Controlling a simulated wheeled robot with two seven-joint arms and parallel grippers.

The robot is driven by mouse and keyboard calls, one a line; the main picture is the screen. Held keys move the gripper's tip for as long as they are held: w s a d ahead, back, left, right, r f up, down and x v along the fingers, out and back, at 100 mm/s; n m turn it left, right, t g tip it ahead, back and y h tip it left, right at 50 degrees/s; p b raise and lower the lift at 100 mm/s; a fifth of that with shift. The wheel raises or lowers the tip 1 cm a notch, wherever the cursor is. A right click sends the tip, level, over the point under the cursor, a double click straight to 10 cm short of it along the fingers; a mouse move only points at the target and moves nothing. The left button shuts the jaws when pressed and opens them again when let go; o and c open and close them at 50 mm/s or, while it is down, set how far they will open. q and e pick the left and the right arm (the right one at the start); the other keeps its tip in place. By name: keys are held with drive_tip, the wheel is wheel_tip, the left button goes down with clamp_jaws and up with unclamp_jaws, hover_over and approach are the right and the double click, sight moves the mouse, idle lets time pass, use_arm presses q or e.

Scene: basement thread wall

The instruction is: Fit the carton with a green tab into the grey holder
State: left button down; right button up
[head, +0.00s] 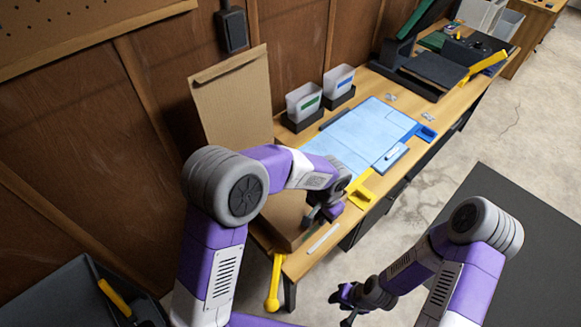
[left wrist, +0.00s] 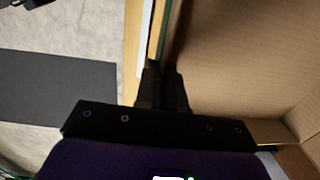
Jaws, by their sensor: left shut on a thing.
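An open brown cardboard carton (head: 285,215) lies at the near end of the wooden table, with a dark green strip along its front edge. The strip also shows in the left wrist view (left wrist: 163,32), beside the carton's bare inside (left wrist: 245,60). My left gripper (head: 325,212) is over this front edge, its fingers (left wrist: 162,75) close together on it; they hide the gripped part. Two pale bins, one with a green label (head: 305,102) and one with a blue label (head: 340,82), stand in dark grey holders (head: 301,124) at the wall. My right gripper (head: 350,298) hangs low, clear of the table; its jaws are unclear.
A tall cardboard panel (head: 235,98) stands against the wall behind the carton. A dark machine (head: 425,75) stands farther back. A dark surface (head: 520,245) lies at right.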

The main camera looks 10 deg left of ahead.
idle(0.3)
use_arm(q)
drive_tip(key=shift+s+d+f, duration=0.15)
drive_tip(key=shift+f, duration=0.4)
drive_tip(key=shift+s+d+f, duration=0.1)
drive_tip(key=shift+d+f, duration=0.05)
drive_tip(key=shift+f, duration=0.4)
idle(0.4)
drive_tip(key=shift+f+b, duration=1.2)
drive_tip(key=shift+f, duration=0.05)
idle(0.6)
drive_tip(key=c, duration=1.2)
unclamp_jaws()
drive_tip(key=shift+o, duration=0.2)
wheel_tip(320, 180, up, 8)
drive_tip(key=p, duration=0.1)
drive_tip(key=shift+s+d+f+p, duration=0.2)
drive_tip(key=shift+p, duration=0.1)
